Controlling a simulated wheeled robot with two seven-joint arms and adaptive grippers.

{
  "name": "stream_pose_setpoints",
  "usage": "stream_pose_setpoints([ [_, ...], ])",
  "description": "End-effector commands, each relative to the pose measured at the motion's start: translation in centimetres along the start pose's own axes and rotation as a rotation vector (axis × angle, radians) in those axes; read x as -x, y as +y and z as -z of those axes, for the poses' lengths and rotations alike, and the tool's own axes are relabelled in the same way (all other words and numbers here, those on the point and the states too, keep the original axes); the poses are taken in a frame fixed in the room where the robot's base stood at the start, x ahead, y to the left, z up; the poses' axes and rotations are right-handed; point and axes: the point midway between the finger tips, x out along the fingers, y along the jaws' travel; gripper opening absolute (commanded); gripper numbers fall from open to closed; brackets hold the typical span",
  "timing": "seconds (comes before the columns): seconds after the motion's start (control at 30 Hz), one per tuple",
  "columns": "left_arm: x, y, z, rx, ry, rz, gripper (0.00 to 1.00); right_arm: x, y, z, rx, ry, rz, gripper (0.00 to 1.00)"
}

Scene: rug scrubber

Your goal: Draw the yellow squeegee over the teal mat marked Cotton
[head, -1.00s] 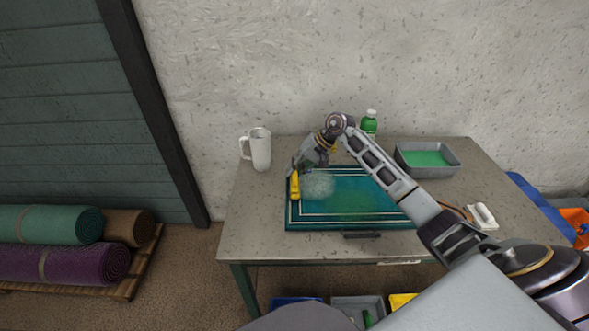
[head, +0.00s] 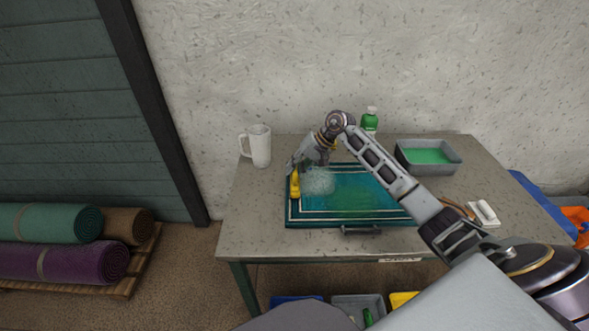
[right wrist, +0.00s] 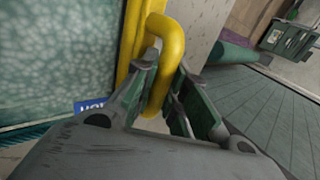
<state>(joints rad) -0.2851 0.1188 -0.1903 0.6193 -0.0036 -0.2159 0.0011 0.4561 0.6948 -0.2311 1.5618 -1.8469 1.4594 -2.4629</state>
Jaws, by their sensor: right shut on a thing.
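The teal mat (head: 372,220) lies flat on the table, with pale border lines and a patch of white foam (head: 318,181) on its left part. The yellow squeegee (head: 295,184) is at the mat's left edge. My right gripper (head: 294,168) is shut on its handle. In the right wrist view, the yellow looped handle (right wrist: 168,62) sits between the fingers of my right gripper (right wrist: 165,95), beside the foamy mat (right wrist: 60,60). A blue label (right wrist: 92,106) there is partly hidden. My right forearm covers the mat's upper right part. My left gripper is not in view.
A white mug (head: 259,146) stands back left on the table. A green bottle (head: 369,121), a grey tray of green liquid (head: 428,170) and a white-backed brush (head: 484,212) are behind and right. Bins (head: 357,304) sit below. The table's left front is clear.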

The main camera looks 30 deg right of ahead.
Motion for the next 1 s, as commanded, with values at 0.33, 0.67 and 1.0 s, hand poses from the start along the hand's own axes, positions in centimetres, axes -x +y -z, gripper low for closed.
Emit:
stream_pose_setpoints([
  [0.33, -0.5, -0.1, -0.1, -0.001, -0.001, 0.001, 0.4, -0.3, 0.2, 0.0, 0.0, 0.0, 0.001, 0.0],
  [0.67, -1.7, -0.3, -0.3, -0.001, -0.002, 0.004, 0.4, 0.5, 1.6, 0.1, -0.001, 0.002, -0.001, 0.0],
  [1.0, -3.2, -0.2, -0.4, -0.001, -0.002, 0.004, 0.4, 1.8, 3.4, 0.0, -0.001, 0.001, -0.002, 0.0],
])
